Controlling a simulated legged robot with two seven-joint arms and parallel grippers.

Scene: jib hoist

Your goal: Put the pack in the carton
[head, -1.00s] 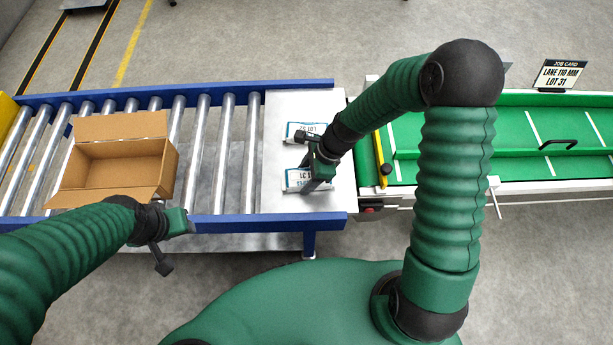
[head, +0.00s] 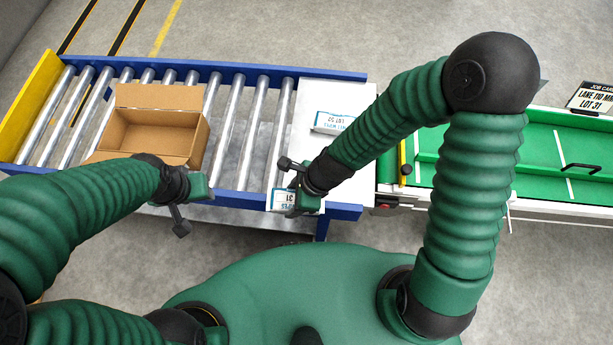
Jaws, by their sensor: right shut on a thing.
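The open brown carton (head: 190,148) stands on the roller conveyor at left, flaps folded out. My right gripper (head: 293,194) is shut on a white-and-blue pack (head: 283,201) whose label shows "31". This pack is at the near edge of the pale plate, to the right of the carton; whether it touches the plate I cannot tell. A second pack (head: 333,122), labelled "LOT 52", lies farther back on the plate. My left gripper (head: 197,190) is just in front of the carton, over the near rail; its jaws are not clear.
The pale plate (head: 355,95) ends the roller conveyor, with blue rails (head: 240,69) on both sides and a yellow end stop (head: 32,108) at left. A green belt (head: 470,150) lies at right. A job card (head: 592,98) reads "LOT 31".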

